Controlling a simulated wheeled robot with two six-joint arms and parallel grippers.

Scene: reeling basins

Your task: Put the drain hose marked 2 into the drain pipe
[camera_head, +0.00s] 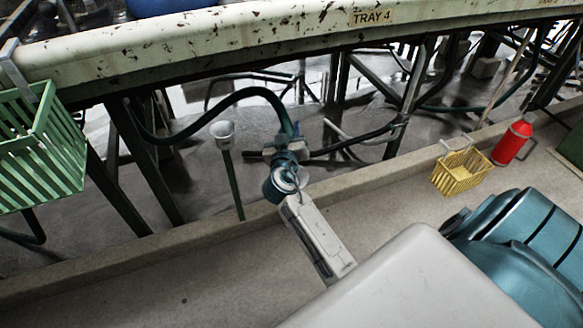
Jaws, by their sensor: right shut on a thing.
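A dark green hose (250,92) arches from under the tray and bends down into my right gripper (285,147). The gripper is shut on the hose near its lower end. No number is readable on the hose, and its end is partly hidden by the gripper and wrist. An upright green pipe with a pale grey, cup-like top (223,133), which looks like the drain pipe, stands left of the gripper, under the hose's arch. In the picture the hose and the pipe top are apart. My left gripper is out of view.
A long, chipped white tray labelled TRAY 4 (180,40) runs across above. Its dark legs and other hoses crowd the space beneath. A low concrete curb (150,236) crosses in front. A green basket (38,150) hangs left. A yellow basket (461,172) and red canister (512,143) stand right.

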